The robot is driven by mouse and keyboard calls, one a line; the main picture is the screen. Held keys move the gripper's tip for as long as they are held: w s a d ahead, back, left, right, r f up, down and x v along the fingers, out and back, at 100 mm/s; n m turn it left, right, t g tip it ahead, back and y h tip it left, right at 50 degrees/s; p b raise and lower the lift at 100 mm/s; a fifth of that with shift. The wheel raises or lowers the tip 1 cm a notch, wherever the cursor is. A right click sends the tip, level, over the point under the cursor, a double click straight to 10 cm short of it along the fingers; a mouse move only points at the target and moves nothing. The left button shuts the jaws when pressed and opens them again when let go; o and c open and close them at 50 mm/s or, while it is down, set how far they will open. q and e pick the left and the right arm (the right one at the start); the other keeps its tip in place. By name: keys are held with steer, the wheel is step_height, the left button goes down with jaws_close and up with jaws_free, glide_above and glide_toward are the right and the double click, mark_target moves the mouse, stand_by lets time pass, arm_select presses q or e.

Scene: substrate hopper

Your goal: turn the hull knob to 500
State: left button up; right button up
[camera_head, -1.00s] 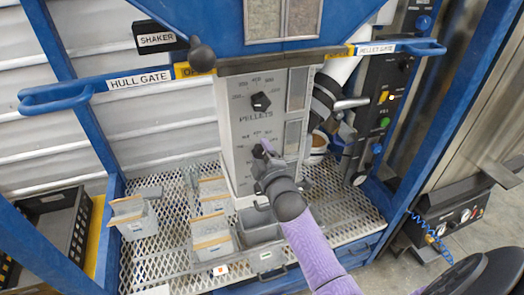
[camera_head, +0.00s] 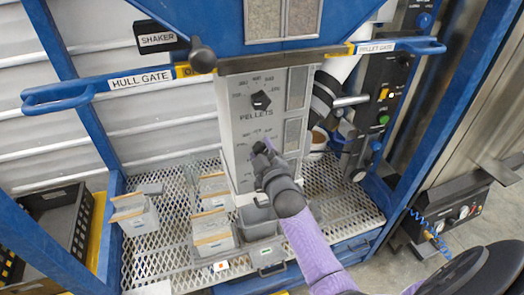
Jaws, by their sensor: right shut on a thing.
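The grey hopper panel (camera_head: 235,140) stands in the middle with two dials, one above the other. The upper black knob (camera_head: 261,100) sits over the word PELLETS, with numbers around it. The lower dial is the hull knob's place; part of its number scale (camera_head: 257,135) shows, but the knob and its label are covered by my gripper. My right gripper (camera_head: 262,148), on a purple arm from the lower right, is shut on the hull knob at the panel face. The knob's pointer reading cannot be made out. My left gripper is not in view.
Blue HULL GATE (camera_head: 140,81) and PELLET GATE (camera_head: 376,48) handles reach out on both sides. Pale bins (camera_head: 137,222) and a grey bin (camera_head: 258,224) stand on the mesh shelf (camera_head: 170,257) below. A black control box (camera_head: 385,95) stands at right.

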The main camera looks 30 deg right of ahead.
steer(key=shift+f, duration=0.1)
steer(key=o, duration=0.9)
steer(key=shift+c, duration=0.2)
steer(key=o, duration=0.4)
steer(key=p+v, duration=0.1)
steer(key=v, duration=0.9)
